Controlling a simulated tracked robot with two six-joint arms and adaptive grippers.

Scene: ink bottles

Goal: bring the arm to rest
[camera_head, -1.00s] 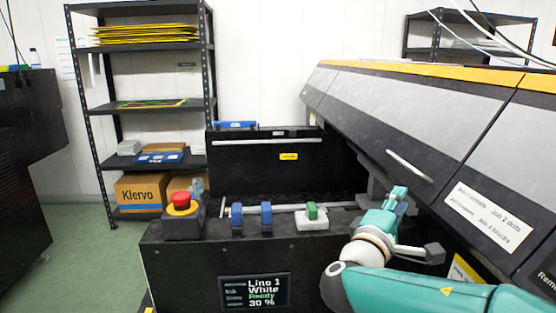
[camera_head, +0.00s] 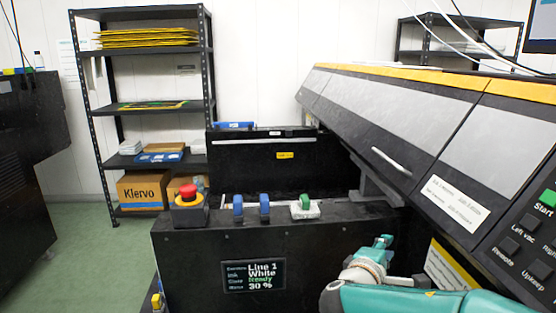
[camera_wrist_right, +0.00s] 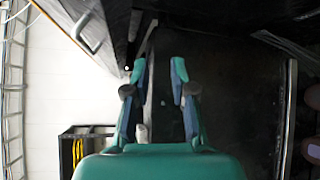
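My right arm comes in at the bottom right of the head view. Its teal right gripper (camera_head: 384,243) is beside the right end of the black machine front, below the slanted cover, and looks small and partly turned away. In the right wrist view the two fingers of the right gripper (camera_wrist_right: 158,72) stand apart with nothing between them. My left arm and gripper do not show in either view.
A black printer front with a status screen (camera_head: 253,275) carries a red stop button (camera_head: 188,191), blue clamps (camera_head: 238,206) and a green-topped white block (camera_head: 305,208). A slanted cover (camera_head: 410,130) rises at right. A shelf rack (camera_head: 155,105) stands behind. Green floor is clear at left.

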